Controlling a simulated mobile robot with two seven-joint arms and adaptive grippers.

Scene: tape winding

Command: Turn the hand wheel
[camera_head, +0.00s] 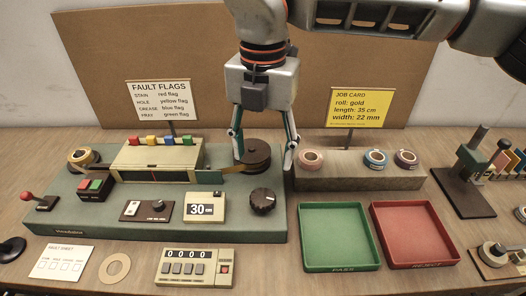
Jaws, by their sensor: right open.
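A dark brown round wheel (257,154) stands at the back right of the green machine base (170,228). It looks like the hand wheel. A gold band of tape runs to it from the left. My right gripper (263,162) reaches down from above with its two fingers spread, one at the left and one at the right of the wheel. The right finger appears clear of the wheel; whether the left finger touches it I cannot tell. My left gripper is not in view.
A black dial (263,201) and a display reading 30 (204,208) stand in front of the wheel. A block with tape rolls (350,180), a green tray (341,268) and a red tray (420,263) lie to the right. A brown board (220,60) stands behind.

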